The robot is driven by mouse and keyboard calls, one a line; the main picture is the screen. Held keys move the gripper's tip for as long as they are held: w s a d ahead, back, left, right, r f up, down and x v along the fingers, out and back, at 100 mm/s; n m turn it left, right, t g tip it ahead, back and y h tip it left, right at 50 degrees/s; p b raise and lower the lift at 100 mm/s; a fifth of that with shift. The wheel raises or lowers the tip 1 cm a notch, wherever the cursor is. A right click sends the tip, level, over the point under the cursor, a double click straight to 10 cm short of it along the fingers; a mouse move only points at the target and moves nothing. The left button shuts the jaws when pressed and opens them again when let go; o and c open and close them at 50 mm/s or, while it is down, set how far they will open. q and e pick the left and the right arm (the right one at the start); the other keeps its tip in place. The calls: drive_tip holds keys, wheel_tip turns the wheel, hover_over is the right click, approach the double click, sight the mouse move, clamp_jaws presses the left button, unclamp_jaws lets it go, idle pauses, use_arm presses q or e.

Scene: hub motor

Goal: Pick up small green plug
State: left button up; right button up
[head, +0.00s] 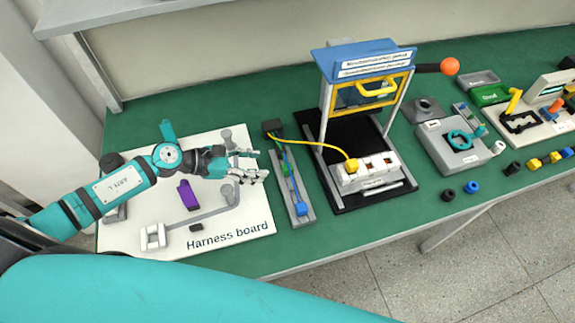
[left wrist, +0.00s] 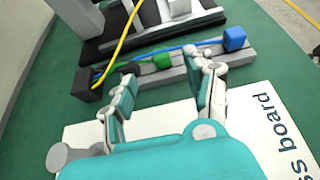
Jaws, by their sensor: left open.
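The small green plug (head: 285,169) sits on a narrow grey holder (head: 303,211), between a black block (head: 272,128) and a blue plug (head: 300,208). In the left wrist view the green plug (left wrist: 162,61) shows just beyond and between my fingertips. My left gripper (head: 260,168) reaches in from the left over the harness board (head: 215,248). Its fingers are apart and empty in the left wrist view (left wrist: 163,75), pointing at the holder. I see no contact with the plug. My right gripper is not in view.
Right of the holder stands a black-based press fixture (head: 365,88) with a yellow handle. A yellow cable (head: 312,142) arches from the black block to its white connector block (head: 366,174). A purple part (head: 187,195) and grey posts stand on the harness board.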

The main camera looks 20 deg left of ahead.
sight(284, 168)
use_arm(q)
drive_tip(key=x, duration=0.3)
drive_tip(key=shift+w+d+p, duration=0.1)
drive_tip(key=shift+d+p, duration=0.05)
drive_tip(key=shift+p, duration=0.2)
drive_tip(key=shift+w+d+f+p, duration=0.25)
drive_tip(key=shift+d+f+p, duration=0.05)
drive_tip(key=shift+d+p, duration=0.15)
drive_tip(key=p+x, duration=0.1)
drive_tip(key=x, duration=0.2)
drive_tip(key=shift+w+d+f, duration=0.1)
drive_tip(key=shift+w+f, duration=0.15)
drive_tip(key=shift+f, duration=0.1)
drive_tip(key=shift+w+d+f, duration=0.1)
drive_tip(key=shift+d+f, duration=0.1)
drive_tip(key=shift+c, duration=0.4)
drive_tip(key=c, duration=1)
drive_tip(key=shift+r, duration=0.1)
